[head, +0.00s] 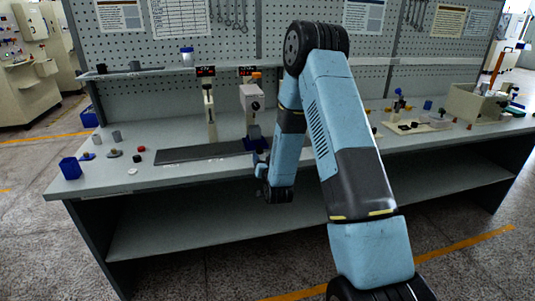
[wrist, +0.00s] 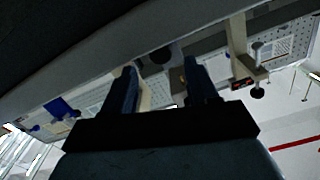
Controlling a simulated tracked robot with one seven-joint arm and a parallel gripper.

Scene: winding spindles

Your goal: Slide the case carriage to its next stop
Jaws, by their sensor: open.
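A dark blue block (head: 256,144), which looks like the case carriage, sits at the right end of a long dark track (head: 195,154) on the bench. My arm partly hides that end. My gripper (head: 262,160) is at the bench's front edge, just in front of and slightly right of the block. In the wrist view the two dark fingers of my gripper (wrist: 160,66) are spread apart with nothing held between them. That view is dark and turned over, and I cannot tell the carriage in it.
Two upright stations with lit displays stand behind the track, one on the left (head: 210,112) and one on the right (head: 251,98). A blue cup (head: 70,168) and small parts lie left. A beige bin (head: 476,104) stands right. The shelf (head: 300,205) below is bare.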

